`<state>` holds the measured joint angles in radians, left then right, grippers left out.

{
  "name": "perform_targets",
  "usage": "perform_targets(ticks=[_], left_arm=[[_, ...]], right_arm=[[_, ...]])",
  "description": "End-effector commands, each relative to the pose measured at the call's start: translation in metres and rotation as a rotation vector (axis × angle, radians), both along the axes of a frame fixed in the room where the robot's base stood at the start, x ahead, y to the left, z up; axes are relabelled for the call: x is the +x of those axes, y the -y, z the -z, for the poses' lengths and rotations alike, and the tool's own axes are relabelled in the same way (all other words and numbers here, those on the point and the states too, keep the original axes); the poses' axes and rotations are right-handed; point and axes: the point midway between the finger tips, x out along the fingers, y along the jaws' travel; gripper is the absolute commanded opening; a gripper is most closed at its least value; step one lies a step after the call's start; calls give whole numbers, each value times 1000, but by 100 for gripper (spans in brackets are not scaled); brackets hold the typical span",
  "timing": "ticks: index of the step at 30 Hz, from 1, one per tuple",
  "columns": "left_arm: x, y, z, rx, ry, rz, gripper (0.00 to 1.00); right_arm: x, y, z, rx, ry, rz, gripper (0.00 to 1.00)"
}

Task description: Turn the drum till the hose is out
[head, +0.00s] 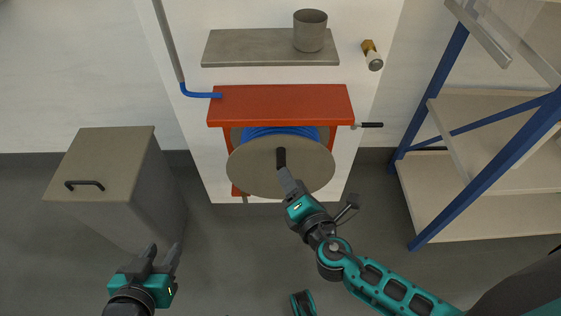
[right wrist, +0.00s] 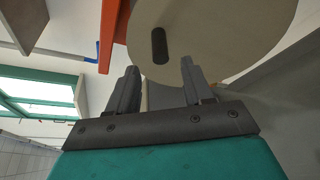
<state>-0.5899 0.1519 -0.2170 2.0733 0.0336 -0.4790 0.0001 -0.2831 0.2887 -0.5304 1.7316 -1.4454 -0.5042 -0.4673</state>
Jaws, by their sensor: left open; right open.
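The hose drum (head: 262,170) is a round beige disc on a red wall-mounted frame (head: 280,106), with blue hose (head: 280,133) wound behind the disc. A dark handle (head: 281,157) stands out from the disc's face; it also shows in the right wrist view (right wrist: 159,45). My right gripper (head: 287,176) is in front of the disc, just below the handle in the head view. Its fingers (right wrist: 158,82) are open and the handle lies beyond their tips; I cannot tell whether they touch. My left gripper (head: 164,254) is open and empty at the lower left, away from the drum.
A grey shelf (head: 250,47) with a metal cup (head: 310,32) is above the frame. A brass valve (head: 371,54) and a black-ended lever (head: 370,125) are at the right. A cabinet (head: 110,160) stands left, blue-framed shelving (head: 480,150) right.

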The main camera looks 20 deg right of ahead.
Motion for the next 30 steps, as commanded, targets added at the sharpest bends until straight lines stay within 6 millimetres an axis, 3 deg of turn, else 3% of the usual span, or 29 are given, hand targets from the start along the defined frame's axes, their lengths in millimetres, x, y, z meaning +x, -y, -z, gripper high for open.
perform_targets(ticks=[6,12,24,30], left_arm=[[-2,1,5,-6,-6,-5,43],[-2,1,8,-5,-8,-6,43],[-2,-1,9,2,-8,-3,43],[-2,-2,9,6,-8,0,43]], right_arm=[[44,-2,10,0,1,0,51],[68,-3,15,1,0,1,51],[75,-4,17,2,-1,0,51],[75,-4,17,2,-1,0,32]])
